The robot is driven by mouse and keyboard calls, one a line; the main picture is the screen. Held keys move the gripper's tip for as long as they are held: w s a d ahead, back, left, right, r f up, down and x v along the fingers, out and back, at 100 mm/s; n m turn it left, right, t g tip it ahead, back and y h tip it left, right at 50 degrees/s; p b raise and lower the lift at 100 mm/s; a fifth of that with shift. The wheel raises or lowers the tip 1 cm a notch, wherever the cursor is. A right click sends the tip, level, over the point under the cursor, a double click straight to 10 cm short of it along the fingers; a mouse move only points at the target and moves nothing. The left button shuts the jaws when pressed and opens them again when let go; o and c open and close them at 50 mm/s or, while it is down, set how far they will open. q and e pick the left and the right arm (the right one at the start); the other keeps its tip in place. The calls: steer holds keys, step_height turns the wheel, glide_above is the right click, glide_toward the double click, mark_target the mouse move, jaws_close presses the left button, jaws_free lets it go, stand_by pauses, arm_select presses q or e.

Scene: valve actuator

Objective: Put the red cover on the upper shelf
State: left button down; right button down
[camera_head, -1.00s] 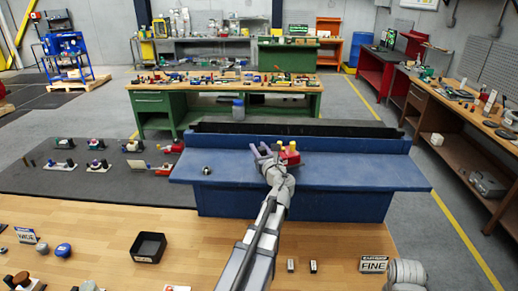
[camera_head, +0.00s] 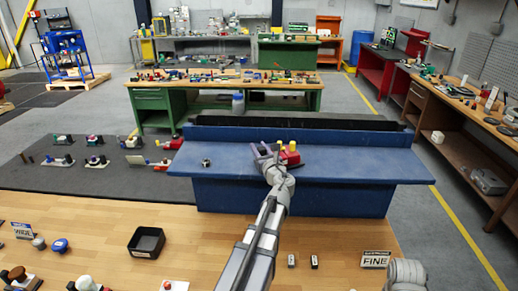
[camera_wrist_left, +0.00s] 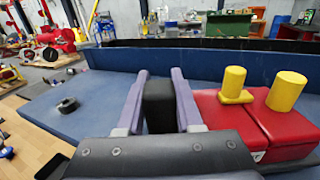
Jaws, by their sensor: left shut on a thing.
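The red cover (camera_head: 290,153), a red blocky body with two yellow knobs, is over the blue bench in the head view. It also shows at the right of the left wrist view (camera_wrist_left: 265,128). My left gripper (camera_head: 265,152) is beside it, on its left. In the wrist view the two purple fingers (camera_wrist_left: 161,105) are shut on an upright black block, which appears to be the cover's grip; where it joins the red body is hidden. The blue bench (camera_head: 350,168) has a raised ledge (camera_head: 330,138) along its back. My right gripper is not in view.
A small dark round part (camera_head: 206,162) lies on the bench's left end. A wooden table in front holds a black tray (camera_head: 147,242) and a FINE sign (camera_head: 375,259). The bench top right of the cover is clear.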

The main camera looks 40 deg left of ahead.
arm_select(q)
steer(key=shift+f+b, duration=0.4)
steer(key=shift+f, duration=0.05)
steer(key=shift+c, duration=2.4)
jaws_free()
steer(key=v, duration=0.8)
